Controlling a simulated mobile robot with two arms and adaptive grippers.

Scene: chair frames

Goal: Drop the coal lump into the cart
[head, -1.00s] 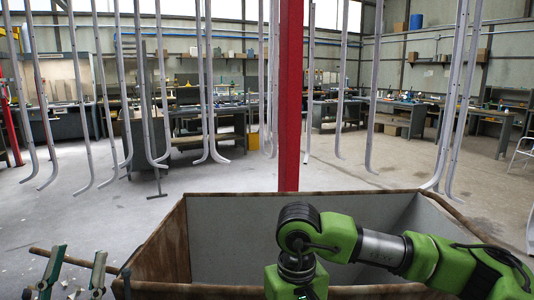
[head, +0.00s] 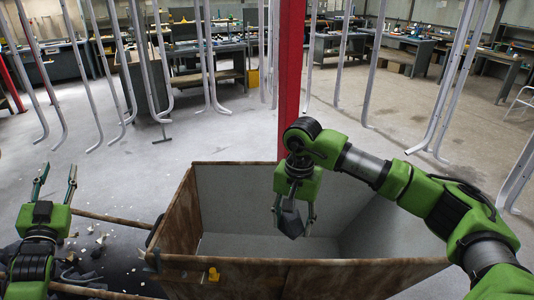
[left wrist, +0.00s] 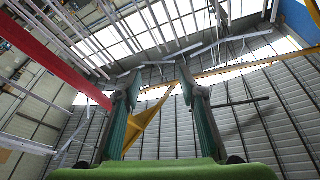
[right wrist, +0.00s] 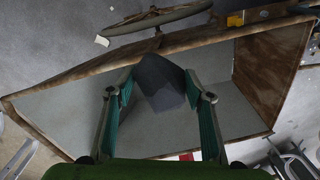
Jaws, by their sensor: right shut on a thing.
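A dark grey coal lump (head: 290,222) is held between the fingers of my right gripper (head: 294,212), over the open cart. The right wrist view shows the lump (right wrist: 160,82) between the fingertips of that gripper (right wrist: 160,88), with the cart's inside behind it. The cart (head: 218,270) is a box with rusty brown walls and a grey inside; its visible floor looks empty. My left gripper (head: 56,183) is open and empty, pointing up to the left of the cart. Its spread fingers also show in the left wrist view (left wrist: 158,90).
Cart handles (head: 105,218) stick out to the left, near my left arm. Small pale debris (head: 88,250) lies on the floor there. A red post (head: 290,80) stands behind the cart. Bent metal chair frames (head: 208,60) hang around it, with workbenches farther back.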

